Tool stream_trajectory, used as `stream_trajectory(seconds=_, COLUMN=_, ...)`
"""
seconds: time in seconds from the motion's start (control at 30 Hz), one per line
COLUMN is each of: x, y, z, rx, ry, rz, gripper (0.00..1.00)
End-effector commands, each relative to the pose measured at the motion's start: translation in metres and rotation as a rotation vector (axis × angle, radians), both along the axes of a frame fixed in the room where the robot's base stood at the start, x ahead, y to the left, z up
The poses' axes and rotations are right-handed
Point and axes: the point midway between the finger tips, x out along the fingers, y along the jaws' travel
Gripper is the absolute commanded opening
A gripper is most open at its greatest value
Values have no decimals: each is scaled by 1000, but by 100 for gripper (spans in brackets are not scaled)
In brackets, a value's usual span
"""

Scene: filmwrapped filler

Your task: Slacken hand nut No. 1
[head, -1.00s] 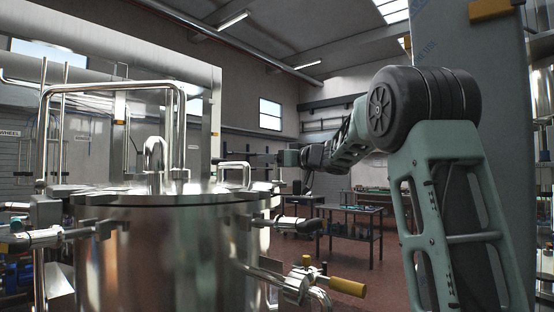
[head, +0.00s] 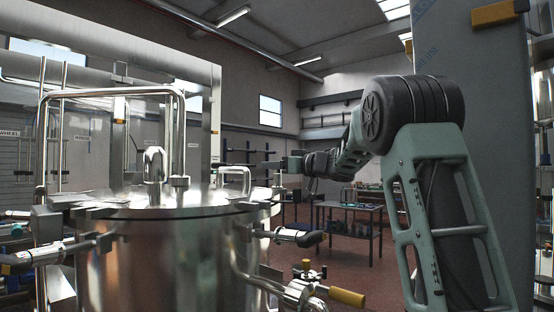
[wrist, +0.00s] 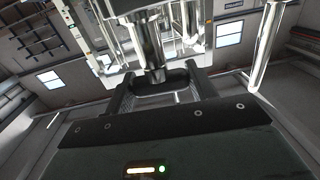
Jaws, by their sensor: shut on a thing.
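My gripper (wrist: 160,84) has its two dark fingers on either side of a dark, rounded piece (wrist: 172,77) in the wrist view, and is shut on it. A chrome post (wrist: 152,60) meets this piece. It is probably a hand nut, but no number is readable on it. A chrome post (head: 153,165) stands on the lid.
A chrome pipe frame (head: 112,92) rises over the vessel (head: 165,265). A small chrome loop (head: 236,172) stands on the lid near my gripper. Fittings with a yellow handle (head: 347,297) stick out at right. A work table (head: 350,207) stands behind on open floor.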

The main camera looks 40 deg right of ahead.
Motion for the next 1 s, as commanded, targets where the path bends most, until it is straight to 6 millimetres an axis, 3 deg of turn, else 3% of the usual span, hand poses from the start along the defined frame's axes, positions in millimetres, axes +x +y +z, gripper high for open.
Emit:
stream_trajectory(seconds=0.07, x=0, y=-2, z=6, rx=3, ry=6, rz=59, gripper=34)
stream_trajectory(seconds=0.6, x=0, y=-1, z=3, rx=2, ry=3, rz=498, gripper=34)
stream_trajectory(seconds=1.0, x=0, y=0, z=1, rx=-1, ry=2, rz=654, gripper=34)
